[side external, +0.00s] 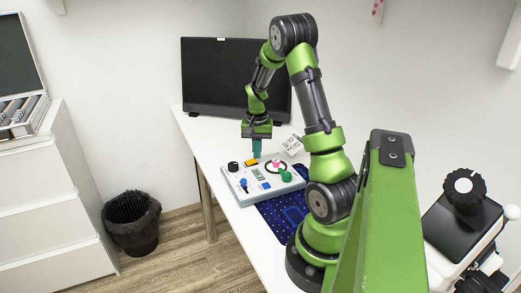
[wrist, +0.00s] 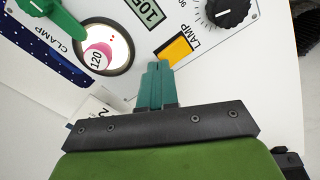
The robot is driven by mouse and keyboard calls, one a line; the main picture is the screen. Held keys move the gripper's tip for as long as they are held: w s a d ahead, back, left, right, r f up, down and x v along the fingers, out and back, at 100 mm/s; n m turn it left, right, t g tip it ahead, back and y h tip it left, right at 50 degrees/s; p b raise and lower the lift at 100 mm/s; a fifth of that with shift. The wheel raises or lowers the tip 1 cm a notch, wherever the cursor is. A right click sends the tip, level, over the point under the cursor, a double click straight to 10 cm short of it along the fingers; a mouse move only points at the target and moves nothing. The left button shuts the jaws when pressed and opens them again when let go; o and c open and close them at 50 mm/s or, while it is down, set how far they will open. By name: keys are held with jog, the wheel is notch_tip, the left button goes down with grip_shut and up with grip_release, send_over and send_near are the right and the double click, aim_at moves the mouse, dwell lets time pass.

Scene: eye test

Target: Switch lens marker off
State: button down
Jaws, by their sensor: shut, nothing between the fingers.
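The white instrument panel (side external: 232,188) lies on the table. In the wrist view its yellow button (wrist: 174,50) is labelled LAMP. Left of it, a lit round window (wrist: 122,48) in a dark ring holds a pink disc marked 120 (wrist: 97,58); small red dots show on the window. A green CLAMP lever (wrist: 62,18) lies at upper left. The side view shows a blue lever (side external: 244,184) and a blue button (side external: 266,185) on the near half; their labels are unreadable. No "marker" label is legible. My gripper (side external: 257,156) is shut and empty, close to the yellow button; contact is unclear.
A black knob (wrist: 228,10) and a display reading 105 (wrist: 151,12) are on the panel. A white card (side external: 292,143) stands behind it; a blue mat (side external: 270,222) lies in front. A black monitor (side external: 215,85) stands at the table's back. The table's left strip (side external: 205,150) is clear.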

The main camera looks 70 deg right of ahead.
aim_at(257, 162)
jog(key=shift+f, duration=0.35)
notch_tip(257, 162, up, 7)
dwell(1.0)
jog(key=shift+s+a+f, duration=0.15)
jog(key=shift+a+f, duration=0.2)
jog(key=shift+a, duration=0.05)
jog(key=w+a+r+n+t, duration=0.1)
jog(key=a+r+n+t, duration=0.2)
jog(key=a, duration=0.7)
jog(key=w+a+r+n+t, duration=0.1)
jog(key=w+a+r+n, duration=0.1)
jog(key=a+r, duration=0.55)
jog(key=s+a+r+n+t+y, duration=0.1)
jog(key=s+a+n, duration=0.1)
jog(key=a, duration=0.5)
jog(key=s+a+r+n+t+y, duration=0.1)
jog(key=s+a+r+n+t, duration=0.1)
jog(key=a, duration=0.6)
jog(key=shift+s+a+r+n, duration=0.25)
jog(key=shift+s+a+n, duration=0.05)
jog(key=shift+s+n, duration=0.65)
jog(key=shift+w, duration=0.1)
